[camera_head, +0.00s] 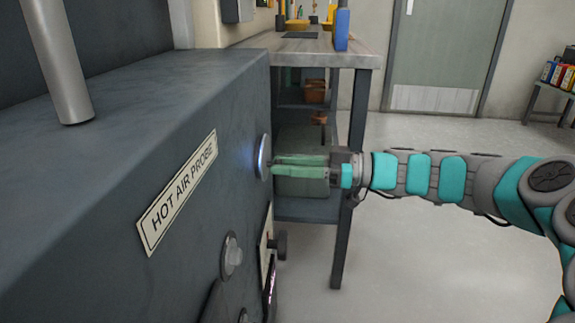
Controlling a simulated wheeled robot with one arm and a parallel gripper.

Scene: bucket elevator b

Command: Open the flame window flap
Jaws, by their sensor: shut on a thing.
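A round metal disc (263,158), which looks like the flame window flap, sits on the right-hand face of the dark grey cabinet. I see it nearly edge-on, with a blue glow on the cabinet face beside it. My gripper (276,165) comes in from the right with its greenish fingers pointing left. The fingers are close together, and their tips are at the disc's right side, shut on it. The exact grip point is too small to make out.
The dark grey cabinet (90,130) fills the left, with a "HOT AIR PROBE" label (178,192) and a round fitting (232,256) below. A black knob (281,245) sticks out lower down. A workbench (350,62) with shelves stands behind my gripper. The floor at right is clear.

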